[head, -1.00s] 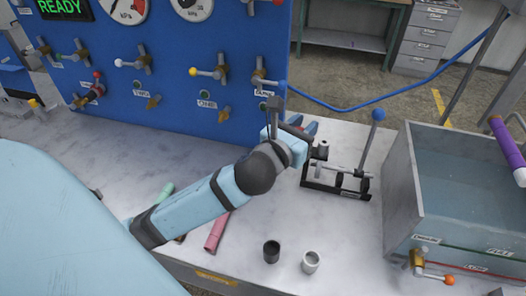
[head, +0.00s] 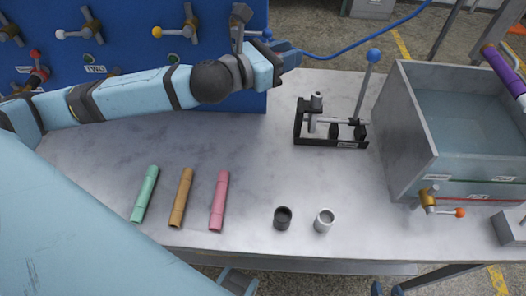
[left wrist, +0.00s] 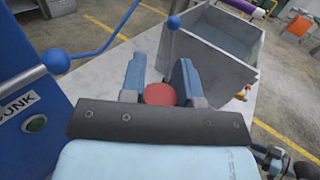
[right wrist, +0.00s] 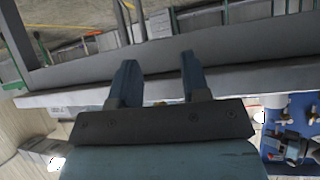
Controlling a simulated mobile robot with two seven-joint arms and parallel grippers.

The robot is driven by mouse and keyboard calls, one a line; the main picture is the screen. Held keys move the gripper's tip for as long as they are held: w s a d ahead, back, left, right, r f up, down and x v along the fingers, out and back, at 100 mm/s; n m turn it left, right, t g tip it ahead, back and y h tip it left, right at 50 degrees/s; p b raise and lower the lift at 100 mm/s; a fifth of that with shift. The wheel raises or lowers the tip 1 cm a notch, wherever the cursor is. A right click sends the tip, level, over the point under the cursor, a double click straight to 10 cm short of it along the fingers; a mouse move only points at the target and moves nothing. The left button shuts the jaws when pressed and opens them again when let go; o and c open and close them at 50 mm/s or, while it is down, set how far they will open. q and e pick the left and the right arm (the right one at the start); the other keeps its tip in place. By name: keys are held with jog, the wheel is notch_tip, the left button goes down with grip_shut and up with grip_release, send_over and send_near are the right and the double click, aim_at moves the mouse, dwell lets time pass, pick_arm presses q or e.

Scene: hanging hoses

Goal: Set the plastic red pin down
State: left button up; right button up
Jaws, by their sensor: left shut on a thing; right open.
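My left gripper (head: 288,57) is over the back of the table, close to the blue panel and behind the black fixture. In the left wrist view its fingers (left wrist: 160,80) are shut on the red pin (left wrist: 160,95), which shows as a round red end between them. The pin cannot be made out in the head view. What lies below the pin is hidden by the gripper. My right gripper (head: 386,289) shows only as blue tips at the bottom edge of the head view. In the right wrist view its fingers (right wrist: 157,80) are apart and empty.
Green (head: 146,194), brown (head: 181,197) and pink (head: 219,200) tubes lie at the front. A black cup (head: 283,218) and a white cup (head: 324,221) stand beside them. The black fixture (head: 330,141) and water tank (head: 405,150) are at right. The middle is clear.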

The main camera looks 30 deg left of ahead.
pick_arm(q)
jog(key=shift+s+a+f+m+g+h+b, duration=0.3)
jog(key=shift+f+m+g+h+b, duration=0.95)
jog(key=shift+f, duration=3.05)
jog(key=shift+s+a+f+m+g+h+b, duration=0.1)
jog(key=shift+a+f+m+g+h+b, duration=1.05)
jog(key=shift+f, duration=3.1)
jog(key=shift+s+d+f+m+g+h+b, duration=0.2)
jog(key=shift+f+m+g+h+b, duration=0.5)
jog(key=shift+f+m+g+h, duration=2.45)
notch_tip(320, 180, down, 2)
jog(key=n+t+y, duration=0.2)
jog(key=n+y, duration=0.1)
jog(key=shift+f, duration=0.1)
pick_arm(e)
jog(key=f, duration=0.3)
jog(key=shift+w+a+f, duration=0.3)
jog(key=shift+f, duration=0.05)
pick_arm(q)
jog(key=shift+d, duration=0.1)
